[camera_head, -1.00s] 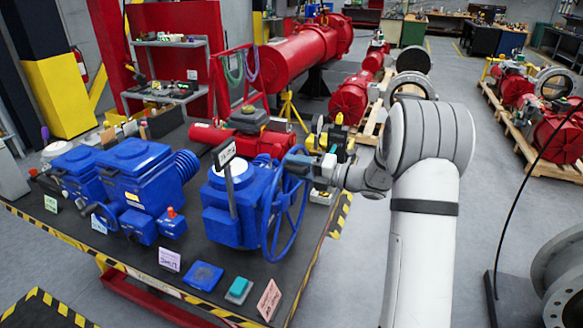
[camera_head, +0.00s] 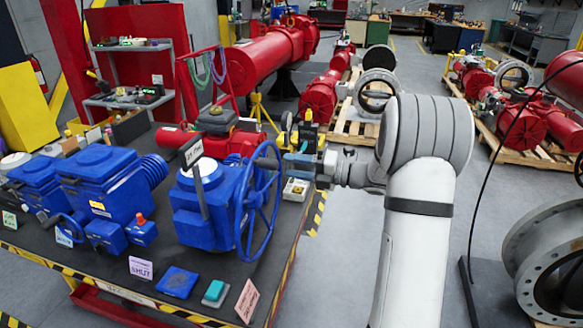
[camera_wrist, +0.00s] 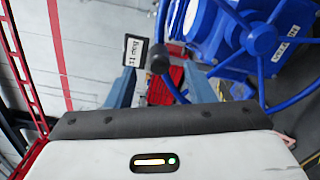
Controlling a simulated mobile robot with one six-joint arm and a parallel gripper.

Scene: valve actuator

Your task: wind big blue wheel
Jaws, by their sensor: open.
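The big blue wheel (camera_head: 240,215) stands upright on the right side of a blue valve actuator (camera_head: 200,215) on the table. A dark handle knob (camera_head: 265,163) sticks out near its upper rim. In the wrist view the wheel's hub (camera_wrist: 262,40) is at upper right, and the dark knob (camera_wrist: 158,58) shows near the middle, beyond the gap between my fingers. My gripper (camera_head: 288,160) is open, its blue fingers pointing at the wheel's upper part from the right. In the wrist view my gripper (camera_wrist: 160,88) has nothing clearly between its fingers; contact with the knob cannot be told.
More blue actuators (camera_head: 110,185) stand to the left on the table. A blue block (camera_head: 178,282), a teal button box (camera_head: 215,292) and a pink card (camera_head: 247,300) lie near the front. A small pale box (camera_head: 296,189) sits by the right edge.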

